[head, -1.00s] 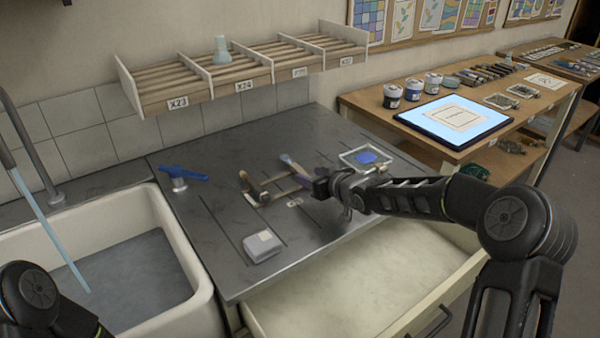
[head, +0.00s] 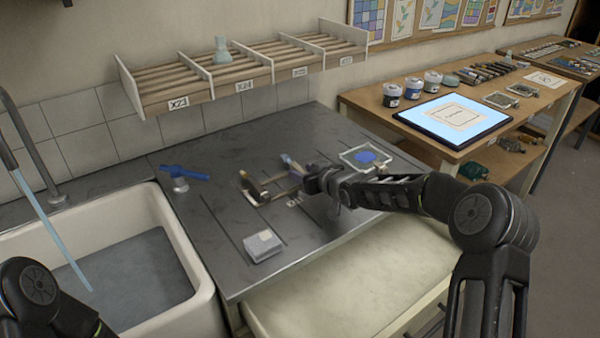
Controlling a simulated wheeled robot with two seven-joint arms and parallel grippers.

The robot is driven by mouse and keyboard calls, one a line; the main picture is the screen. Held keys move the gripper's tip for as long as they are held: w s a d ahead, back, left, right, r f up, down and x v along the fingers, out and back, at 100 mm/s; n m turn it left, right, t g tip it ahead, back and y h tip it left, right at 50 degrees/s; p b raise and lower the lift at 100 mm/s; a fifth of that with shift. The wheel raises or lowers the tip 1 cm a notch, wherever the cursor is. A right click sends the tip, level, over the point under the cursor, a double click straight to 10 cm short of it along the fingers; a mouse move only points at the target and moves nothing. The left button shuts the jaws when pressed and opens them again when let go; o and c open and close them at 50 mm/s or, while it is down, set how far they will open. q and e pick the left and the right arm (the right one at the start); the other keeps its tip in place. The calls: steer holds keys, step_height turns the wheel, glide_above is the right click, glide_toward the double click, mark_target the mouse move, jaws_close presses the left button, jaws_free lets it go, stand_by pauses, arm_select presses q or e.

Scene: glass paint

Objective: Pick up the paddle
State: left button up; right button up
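My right gripper (head: 254,186) reaches in from the right, low over the grey worktop, with its two fingers apart and pointing left. A slim tool with a pale, purplish end (head: 289,163), perhaps the paddle, lies just behind the fingers; its near part is hidden by my gripper. I cannot tell whether anything lies between the fingertips. A blue tool (head: 185,173) lies across a small clear holder at the left of the worktop. Of my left arm only a part shows at the bottom left; its gripper is out of view.
A grey box (head: 263,247) sits near the worktop's front edge. A clear tray with blue paint (head: 345,158) stands behind my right wrist. A white sink (head: 205,290) is at left, an open drawer (head: 350,290) in front, a wall rack (head: 205,72) above.

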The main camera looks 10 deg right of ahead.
jaws_close()
stand_by(0.6)
step_height(320, 180, up, 10)
stand_by(0.5)
stand_by(0.5)
